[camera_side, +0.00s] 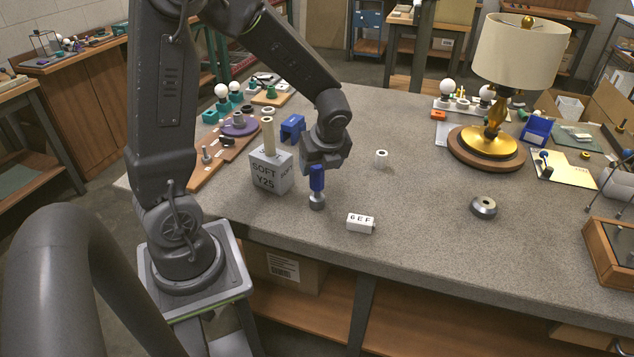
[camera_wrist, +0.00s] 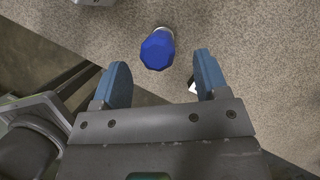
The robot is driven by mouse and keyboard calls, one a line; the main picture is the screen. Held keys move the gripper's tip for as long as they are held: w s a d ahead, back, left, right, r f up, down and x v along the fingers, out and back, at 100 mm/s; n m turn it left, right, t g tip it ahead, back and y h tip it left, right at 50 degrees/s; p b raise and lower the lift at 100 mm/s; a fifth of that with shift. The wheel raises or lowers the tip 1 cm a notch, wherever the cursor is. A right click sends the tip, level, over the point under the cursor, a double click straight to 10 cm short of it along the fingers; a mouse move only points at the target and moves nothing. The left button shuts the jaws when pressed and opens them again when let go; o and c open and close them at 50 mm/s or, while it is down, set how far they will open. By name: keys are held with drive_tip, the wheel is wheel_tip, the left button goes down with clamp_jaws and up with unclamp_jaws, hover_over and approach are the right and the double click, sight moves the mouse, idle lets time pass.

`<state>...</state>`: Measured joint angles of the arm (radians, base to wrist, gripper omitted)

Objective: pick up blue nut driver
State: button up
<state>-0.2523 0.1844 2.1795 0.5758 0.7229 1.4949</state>
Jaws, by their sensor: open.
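The blue nut driver (camera_side: 317,180) stands upright on the grey bench, its blue handle up and its grey metal end down. In the wrist view the blue handle (camera_wrist: 157,50) shows from above, just beyond the fingertips and roughly midway between their lines. My gripper (camera_side: 318,168) is right at the top of the handle in the side view. In the wrist view my gripper (camera_wrist: 160,72) is open, with two blue fingers spread apart and nothing held. The side view does not show the fingers clearly.
A grey block marked SOFT Y25 (camera_side: 271,171) stands close left of the driver. A white block marked 6EF (camera_side: 361,222) lies to its right. A white ring (camera_side: 381,159), a metal part (camera_side: 484,207) and a lamp (camera_side: 489,145) are farther right. Bench between them is clear.

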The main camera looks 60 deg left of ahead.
sight(316, 174)
drive_tip(key=x, duration=0.5)
drive_tip(key=shift+s+a+f, duration=0.1)
drive_tip(key=shift+a+f, duration=0.05)
drive_tip(key=shift+f, duration=0.15)
drive_tip(key=c, duration=1.1)
drive_tip(key=shift+r, duration=0.1)
